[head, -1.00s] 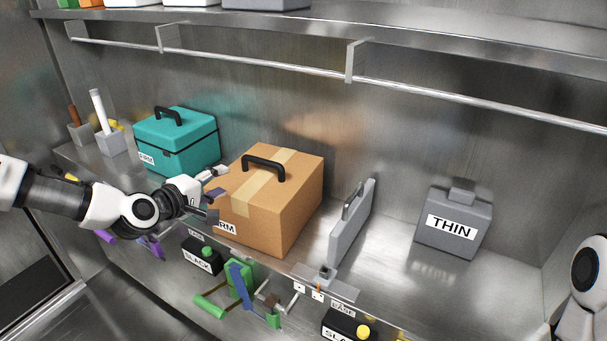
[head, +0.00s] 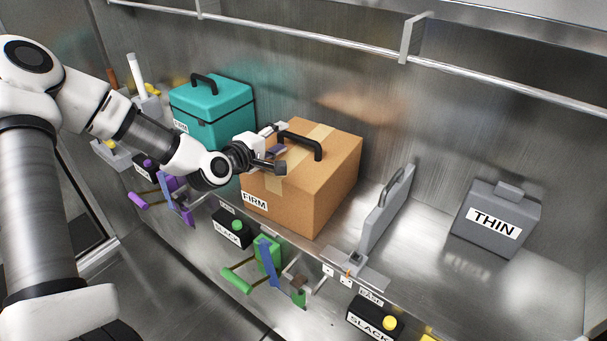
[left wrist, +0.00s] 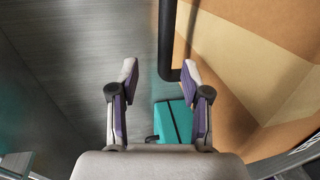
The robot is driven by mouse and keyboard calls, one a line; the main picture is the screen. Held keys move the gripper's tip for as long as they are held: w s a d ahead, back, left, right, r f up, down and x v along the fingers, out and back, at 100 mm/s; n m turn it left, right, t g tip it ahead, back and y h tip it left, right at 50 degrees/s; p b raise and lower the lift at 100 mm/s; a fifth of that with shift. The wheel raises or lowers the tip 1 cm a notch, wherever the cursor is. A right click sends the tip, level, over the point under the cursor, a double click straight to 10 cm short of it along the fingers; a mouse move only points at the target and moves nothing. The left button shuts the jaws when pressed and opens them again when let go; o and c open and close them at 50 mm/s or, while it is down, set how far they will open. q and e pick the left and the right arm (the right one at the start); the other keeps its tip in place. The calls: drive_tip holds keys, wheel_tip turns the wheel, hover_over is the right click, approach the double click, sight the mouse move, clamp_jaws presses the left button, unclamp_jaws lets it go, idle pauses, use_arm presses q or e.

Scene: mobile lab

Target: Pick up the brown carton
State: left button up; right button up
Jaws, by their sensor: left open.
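The brown carton (head: 290,190), labelled FIRM, stands on the metal shelf. Its black handle (head: 313,147) arches over the tan tape on top. My left gripper (head: 279,149) is open and empty at the carton's upper left, close to the handle's near end. In the left wrist view the carton (left wrist: 245,60) fills the right side. The black handle (left wrist: 167,38) comes down from the top and ends near the right finger of the left gripper (left wrist: 159,72). I cannot tell whether finger and handle touch. My right gripper is out of view.
A teal case (head: 212,112) stands left of the carton. A thin grey case (head: 386,212) stands close on its right, with a grey THIN container (head: 495,222) farther right. Clamps and black SLACK boxes (head: 233,228) line the front edge. A rail (head: 300,35) runs above.

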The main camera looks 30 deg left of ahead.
sight(289, 137)
use_arm(q)
drive_tip(key=w, duration=0.1)
drive_tip(key=w+f, duration=0.1)
drive_tip(key=w, duration=0.2)
drive_tip(key=shift+w+d+f, duration=0.35)
drive_tip(key=shift+r, duration=0.1)
clamp_jaws()
